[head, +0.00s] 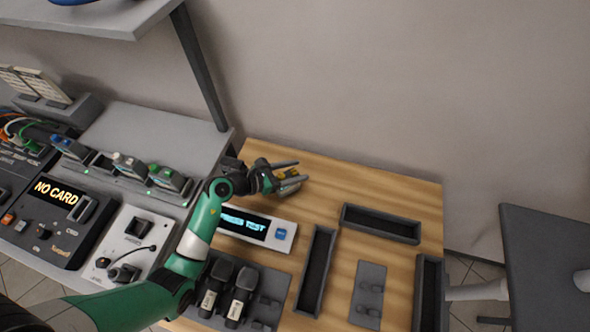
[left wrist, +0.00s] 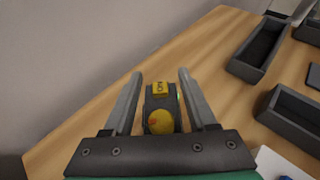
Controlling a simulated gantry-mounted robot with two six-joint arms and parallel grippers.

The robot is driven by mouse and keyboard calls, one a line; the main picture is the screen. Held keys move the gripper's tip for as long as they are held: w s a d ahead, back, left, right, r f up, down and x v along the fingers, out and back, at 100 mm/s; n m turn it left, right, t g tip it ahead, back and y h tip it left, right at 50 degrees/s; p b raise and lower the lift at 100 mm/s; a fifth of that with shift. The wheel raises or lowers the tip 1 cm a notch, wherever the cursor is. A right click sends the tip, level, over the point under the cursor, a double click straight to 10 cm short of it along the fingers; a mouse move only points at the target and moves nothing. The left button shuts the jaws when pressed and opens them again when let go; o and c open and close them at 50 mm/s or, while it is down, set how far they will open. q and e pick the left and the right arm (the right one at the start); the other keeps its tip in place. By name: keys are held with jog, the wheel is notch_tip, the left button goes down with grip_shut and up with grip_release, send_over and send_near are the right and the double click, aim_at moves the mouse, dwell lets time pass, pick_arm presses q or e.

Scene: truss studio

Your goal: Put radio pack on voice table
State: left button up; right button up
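The radio pack (left wrist: 161,116) is a small dark block with a yellow label and a round yellow part. My left gripper (left wrist: 160,72) has one finger on each side of it, with a narrow gap visible at least on the left. In the head view, the left gripper (head: 291,174) is low over the back left of the wooden table (head: 400,190), with a bit of yellow between its fingers. I cannot tell whether the pack touches the wood. No sign shows which surface is the voice table. My right gripper is out of view.
A panel with a lit display (head: 255,226) lies just in front of the gripper. Dark trays (head: 318,270) and a holder with two handheld units (head: 262,310) occupy the table's front. A console with charging slots (head: 128,165) stands left. A dark grey surface (head: 545,250) stands right.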

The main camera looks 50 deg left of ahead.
aim_at(283, 174)
pick_arm(q)
jog(key=shift+o, duration=1.3)
jog(key=shift+r, duration=0.25)
jog(key=p+v, duration=0.2)
jog(key=v, duration=0.1)
jog(key=shift+s+a+r, duration=0.1)
jog(key=shift+s+a, duration=0.05)
jog(key=shift+s, duration=0.35)
